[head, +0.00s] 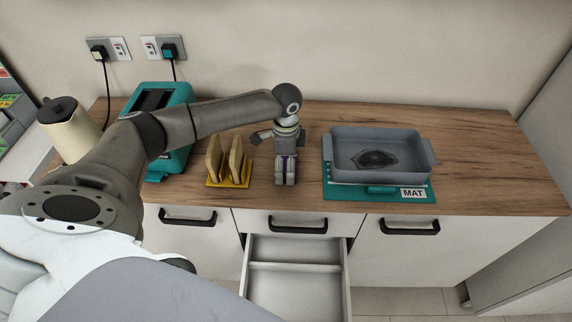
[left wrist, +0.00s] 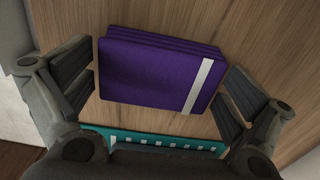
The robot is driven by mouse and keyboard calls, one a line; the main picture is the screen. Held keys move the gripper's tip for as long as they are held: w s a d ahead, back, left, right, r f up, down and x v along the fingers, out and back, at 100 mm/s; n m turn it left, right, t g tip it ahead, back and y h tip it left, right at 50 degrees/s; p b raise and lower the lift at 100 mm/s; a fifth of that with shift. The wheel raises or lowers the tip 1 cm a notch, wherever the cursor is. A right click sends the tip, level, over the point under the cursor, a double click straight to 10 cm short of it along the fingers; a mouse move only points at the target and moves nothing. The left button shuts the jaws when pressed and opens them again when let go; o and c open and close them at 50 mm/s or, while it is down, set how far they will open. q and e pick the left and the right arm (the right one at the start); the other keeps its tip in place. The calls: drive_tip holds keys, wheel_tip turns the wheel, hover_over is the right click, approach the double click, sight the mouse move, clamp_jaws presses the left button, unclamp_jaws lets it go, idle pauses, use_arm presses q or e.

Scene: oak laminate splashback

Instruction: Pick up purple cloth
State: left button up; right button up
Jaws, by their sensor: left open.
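The purple cloth (left wrist: 145,70) is a folded stack with a pale stripe near its right end, lying on the wooden worktop in the left wrist view. In the head view it is mostly hidden behind my gripper, with only a small purple patch (head: 285,168) showing. My left gripper (left wrist: 160,95) is open, with one finger on each side of the cloth and visible gaps between. In the head view the left gripper (head: 286,178) points down over the worktop, between the toast rack and the mat. My right gripper is not in view.
A yellow rack (head: 228,184) with toast slices stands close left of the gripper. A grey dish (head: 425,160) sits on a teal mat (head: 345,193) to the right. A teal toaster (head: 183,97) and cream kettle (head: 70,132) stand left. An empty drawer (head: 295,285) is open below.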

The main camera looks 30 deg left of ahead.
use_arm(q)
drive_tip(key=shift+c, duration=0.3)
drive_tip(key=c, duration=0.7)
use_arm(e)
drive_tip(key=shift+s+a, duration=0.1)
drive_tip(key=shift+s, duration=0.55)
use_arm(q)
drive_tip(key=shift+r, duration=0.2)
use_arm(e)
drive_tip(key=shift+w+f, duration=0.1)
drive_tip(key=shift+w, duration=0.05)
